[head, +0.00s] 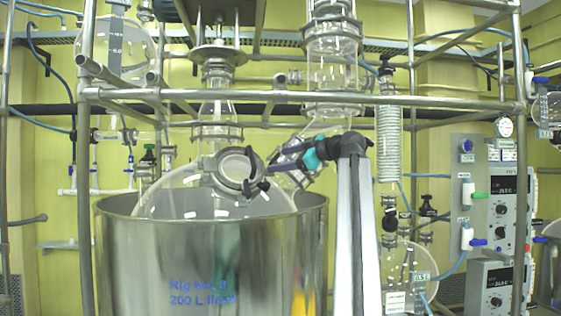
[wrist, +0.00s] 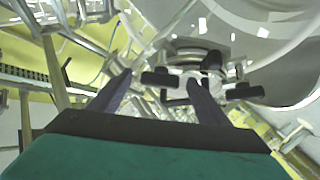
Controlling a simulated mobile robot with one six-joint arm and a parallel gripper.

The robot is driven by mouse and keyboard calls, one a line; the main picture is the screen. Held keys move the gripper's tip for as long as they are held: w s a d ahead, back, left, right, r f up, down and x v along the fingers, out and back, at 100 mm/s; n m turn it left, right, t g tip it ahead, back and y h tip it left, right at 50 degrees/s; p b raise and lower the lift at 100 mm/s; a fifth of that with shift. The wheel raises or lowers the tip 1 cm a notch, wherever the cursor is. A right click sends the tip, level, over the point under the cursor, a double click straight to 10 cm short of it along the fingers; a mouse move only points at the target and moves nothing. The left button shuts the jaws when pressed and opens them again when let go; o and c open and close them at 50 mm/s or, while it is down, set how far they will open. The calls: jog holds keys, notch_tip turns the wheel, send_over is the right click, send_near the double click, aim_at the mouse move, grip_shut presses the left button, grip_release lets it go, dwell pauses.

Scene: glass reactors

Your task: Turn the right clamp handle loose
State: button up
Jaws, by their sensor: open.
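A round glass port with a metal clamp ring (head: 235,170) sits on the glass vessel top, above the steel tank. A black clamp handle (head: 258,187) sticks out at the ring's lower right. In the wrist view, one black bar-shaped handle (wrist: 160,78) appears between my fingertips and another black handle (wrist: 243,91) lies to the right of my right finger. I cannot tell for certain which is the right clamp handle. My gripper (head: 268,160) is open, reaching in from the right, close to the ring. Contact with a handle cannot be made out.
The steel tank (head: 210,260) fills the space below the port. A metal frame rail (head: 300,100) crosses above my gripper. Glass pipework (head: 335,60) rises behind it, and a control panel (head: 500,195) stands at the right.

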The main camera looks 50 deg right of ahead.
jog(key=s+r+b, duration=0.1)
jog(key=s+r, duration=0.1)
jog(key=s, duration=1)
jog(key=shift+s+d+b, duration=0.3)
jog(key=shift+d, duration=0.1)
